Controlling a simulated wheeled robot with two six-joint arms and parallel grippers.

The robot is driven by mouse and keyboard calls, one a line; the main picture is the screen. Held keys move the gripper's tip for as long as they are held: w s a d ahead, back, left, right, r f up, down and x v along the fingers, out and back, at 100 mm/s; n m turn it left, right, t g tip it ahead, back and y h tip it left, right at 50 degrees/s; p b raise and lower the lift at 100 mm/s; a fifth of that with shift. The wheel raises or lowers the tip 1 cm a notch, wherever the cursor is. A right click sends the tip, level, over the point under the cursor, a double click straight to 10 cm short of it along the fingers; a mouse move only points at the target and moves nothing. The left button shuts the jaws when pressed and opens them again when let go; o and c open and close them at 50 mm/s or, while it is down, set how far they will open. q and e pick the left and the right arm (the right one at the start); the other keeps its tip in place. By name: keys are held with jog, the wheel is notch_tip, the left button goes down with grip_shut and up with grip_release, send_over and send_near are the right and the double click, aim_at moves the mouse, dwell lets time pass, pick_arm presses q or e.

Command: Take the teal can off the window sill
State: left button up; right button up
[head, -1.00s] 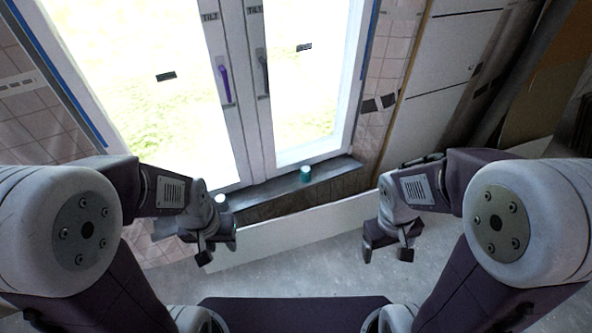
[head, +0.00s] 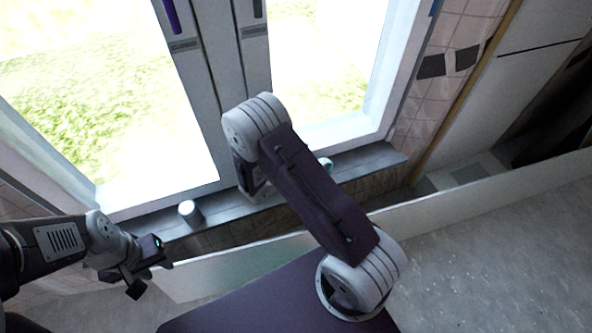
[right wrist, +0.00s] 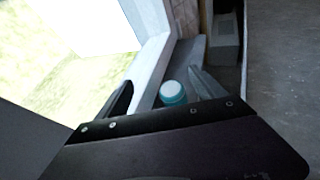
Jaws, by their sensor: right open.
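The teal can (right wrist: 173,94), with a pale top, stands on the window sill (head: 365,160). In the head view only a bit of the can (head: 326,163) shows past my right arm. In the right wrist view my right gripper (right wrist: 160,82) is open, with one finger on each side of the can as seen from the wrist; I cannot tell whether either finger touches it. My right arm hides that gripper in the head view. My left gripper (head: 146,273) is open and empty at the lower left, in front of the sill and away from the can.
A white can (head: 190,212) stands on the sill left of the teal can. A long pale panel (head: 440,208) stands in front of the sill. The window frame (head: 205,100) rises behind it. Bare floor (head: 480,250) lies at the right.

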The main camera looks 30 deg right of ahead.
jog(key=shift+n, duration=0.8)
jog(key=f+b, duration=0.1)
jog(key=f, duration=0.3)
jog(key=s+a+f+b, duration=0.1)
jog(key=f+b, duration=0.1)
jog(key=f, duration=0.2)
jog(key=f+b, duration=0.2)
jog(key=f, duration=0.2)
jog(key=shift+s+a, duration=0.15)
jog(key=shift+a, duration=0.15)
pick_arm(q)
notch_tip(320, 180, down, 8)
pick_arm(e)
jog(key=b+x, duration=0.2)
jog(key=x, duration=0.1)
jog(key=shift+d+f, duration=0.2)
jog(key=shift+w+d, duration=0.25)
jog(key=shift+d, duration=0.05)
jog(key=b+x, duration=0.3)
jog(key=x, duration=0.1)
jog(key=shift+w+f+b, duration=0.1)
jog(key=shift+b, duration=0.3)
jog(key=shift+w+d, duration=0.1)
jog(key=shift+d, duration=0.35)
pick_arm(q)
notch_tip(320, 180, down, 6)
jog(key=shift+r, duration=0.1)
pick_arm(e)
jog(key=c, duration=1.7)
